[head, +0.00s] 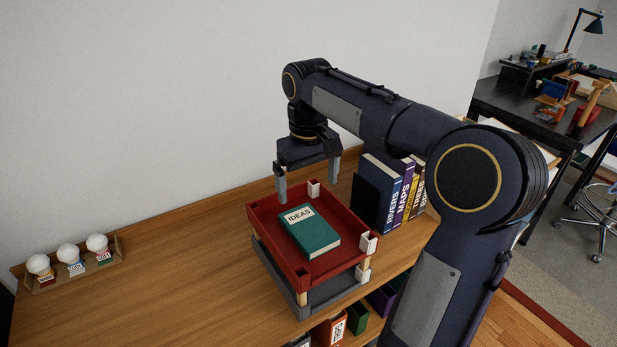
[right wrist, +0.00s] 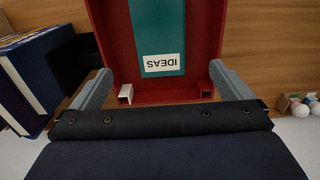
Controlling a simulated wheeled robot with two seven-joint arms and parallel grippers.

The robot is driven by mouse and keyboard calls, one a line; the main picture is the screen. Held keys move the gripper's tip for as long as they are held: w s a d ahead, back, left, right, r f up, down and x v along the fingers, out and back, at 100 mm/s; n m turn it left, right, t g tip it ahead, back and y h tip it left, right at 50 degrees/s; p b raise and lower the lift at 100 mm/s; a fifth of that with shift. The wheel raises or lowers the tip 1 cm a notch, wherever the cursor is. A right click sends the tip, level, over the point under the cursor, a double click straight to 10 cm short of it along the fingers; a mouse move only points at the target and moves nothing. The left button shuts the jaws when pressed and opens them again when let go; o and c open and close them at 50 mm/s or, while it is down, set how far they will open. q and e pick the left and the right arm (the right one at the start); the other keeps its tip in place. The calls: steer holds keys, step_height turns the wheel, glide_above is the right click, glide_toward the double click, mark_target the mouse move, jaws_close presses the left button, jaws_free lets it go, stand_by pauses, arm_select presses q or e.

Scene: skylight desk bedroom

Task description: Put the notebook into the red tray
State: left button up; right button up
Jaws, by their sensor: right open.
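The green notebook (head: 309,232), labelled IDEAS, lies flat inside the red tray (head: 293,269), the upper of two stacked trays on the wooden shelf top. In the right wrist view the notebook (right wrist: 158,30) lies within the red tray (right wrist: 109,43), with its label toward my gripper. My right gripper (head: 308,182) is open and empty above the tray's back edge, its fingers apart from the notebook. Its two fingers also show in the right wrist view (right wrist: 158,88). My left gripper is not in view.
A grey tray (head: 318,293) sits under the red one. A row of upright books (head: 393,195) stands right of the trays. A holder with three white bulbs (head: 72,262) is at the far left. The shelf top (head: 170,260) between them is clear. A wall rises behind.

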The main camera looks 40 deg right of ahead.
steer(key=s+a+f+t+y, duration=0.2)
steer(key=s+a+f, duration=0.2)
steer(key=s+a, duration=0.3)
steer(key=s+a+f+t+y, duration=0.1)
steer(key=s+a+f+t, duration=0.2)
steer(key=s, duration=0.8)
steer(key=a+f, duration=0.2)
steer(key=a, duration=0.2)
steer(key=shift+s+a+f+m+t+y, duration=0.2)
steer(key=shift+s+a+m+t+y, duration=0.1)
steer(key=shift+s+a+y, duration=0.1)
